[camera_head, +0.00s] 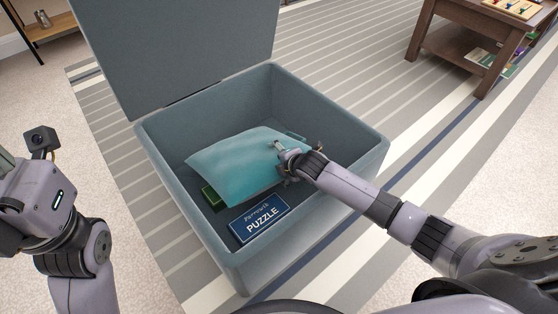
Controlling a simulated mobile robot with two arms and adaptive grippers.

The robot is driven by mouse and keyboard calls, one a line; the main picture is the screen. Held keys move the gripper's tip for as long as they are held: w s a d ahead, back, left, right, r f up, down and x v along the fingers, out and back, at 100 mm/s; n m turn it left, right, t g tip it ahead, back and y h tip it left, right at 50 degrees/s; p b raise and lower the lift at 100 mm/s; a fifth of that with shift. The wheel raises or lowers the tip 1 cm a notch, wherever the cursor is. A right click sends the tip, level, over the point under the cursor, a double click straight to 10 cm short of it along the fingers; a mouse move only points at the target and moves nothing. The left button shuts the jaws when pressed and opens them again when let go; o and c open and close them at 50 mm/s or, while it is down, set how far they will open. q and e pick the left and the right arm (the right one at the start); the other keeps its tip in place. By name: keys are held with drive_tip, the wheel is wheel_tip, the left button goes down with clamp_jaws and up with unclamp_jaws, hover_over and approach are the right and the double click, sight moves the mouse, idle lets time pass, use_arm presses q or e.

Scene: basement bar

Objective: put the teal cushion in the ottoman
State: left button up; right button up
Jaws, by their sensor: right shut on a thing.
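The ottoman (200,246) is a blue-grey box on the striped rug, with its lid (180,50) standing open at the back. The teal cushion (230,165) is inside the ottoman's walls, tilted, above a blue puzzle box and a green item. My right gripper (284,158) reaches in over the right side and is shut on the cushion's right edge. Its fingertips are partly hidden. Whether the cushion rests on the things below it I cannot tell. My left arm is at the left, outside the ottoman; its gripper fingers do not show.
The blue puzzle box (260,218) lies in the ottoman's front part. A green item (211,195) is partly under the cushion. A dark wooden table (455,42) with games stands at the back right. A wooden shelf (45,28) is at the back left. The rug around is clear.

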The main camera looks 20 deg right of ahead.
drive_tip(key=o, duration=1.8)
drive_tip(key=shift+r, duration=0.15)
